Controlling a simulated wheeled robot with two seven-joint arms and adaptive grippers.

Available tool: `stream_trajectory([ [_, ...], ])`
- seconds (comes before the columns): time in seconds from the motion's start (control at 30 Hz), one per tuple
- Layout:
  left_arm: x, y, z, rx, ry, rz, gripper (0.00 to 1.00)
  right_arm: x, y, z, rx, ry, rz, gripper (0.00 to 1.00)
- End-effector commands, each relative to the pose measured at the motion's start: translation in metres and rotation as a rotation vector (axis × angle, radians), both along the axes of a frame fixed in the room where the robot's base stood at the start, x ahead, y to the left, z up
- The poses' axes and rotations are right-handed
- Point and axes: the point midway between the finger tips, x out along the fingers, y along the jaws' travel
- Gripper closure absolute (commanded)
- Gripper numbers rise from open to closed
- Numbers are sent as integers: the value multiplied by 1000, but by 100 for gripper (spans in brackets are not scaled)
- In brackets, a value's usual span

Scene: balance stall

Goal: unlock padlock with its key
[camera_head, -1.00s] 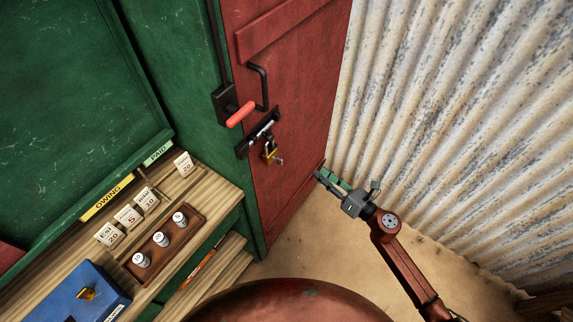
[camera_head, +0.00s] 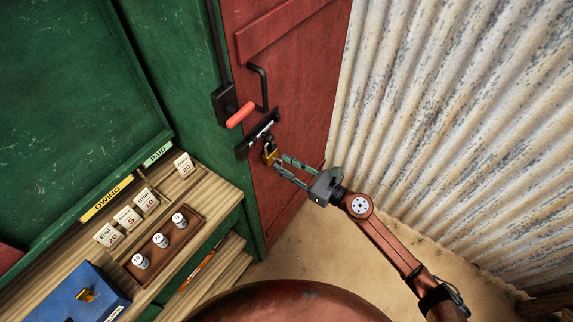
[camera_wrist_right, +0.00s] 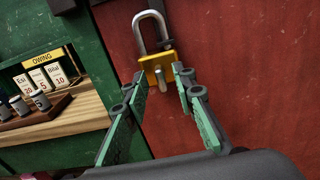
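The brass padlock (camera_head: 269,158) hangs by its grey shackle from the bolt (camera_head: 260,133) on the red door. In the right wrist view the padlock (camera_wrist_right: 154,62) is ahead of my fingers, with the shackle (camera_wrist_right: 138,30) above it. The grey key (camera_wrist_right: 160,77) sticks out of the padlock's lower face toward me. My right gripper (camera_head: 281,163) is open at the padlock. In the wrist view its green-padded fingertips (camera_wrist_right: 160,74) stand on either side of the key, with gaps visible. Whether the shackle is locked is unclear. My left gripper is out of view.
A wooden counter (camera_head: 215,196) with tags, a tray of small cylinders (camera_head: 147,248) and a blue box (camera_head: 70,298) is at left. A corrugated wall (camera_head: 450,130) stands at right.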

Motion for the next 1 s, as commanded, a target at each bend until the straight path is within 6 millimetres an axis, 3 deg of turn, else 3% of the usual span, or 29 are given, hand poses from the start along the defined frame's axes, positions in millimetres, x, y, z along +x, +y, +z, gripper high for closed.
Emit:
stream_trajectory([
  [0.17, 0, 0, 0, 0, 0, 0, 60, 0, 0, 0, 0, 0, 0, 75],
  [0.53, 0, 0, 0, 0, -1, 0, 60, 0, -1, 0, 0, 0, -1, 100],
  [1.0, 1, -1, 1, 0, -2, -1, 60, 0, 0, 0, 10, 14, 0, 100],
])
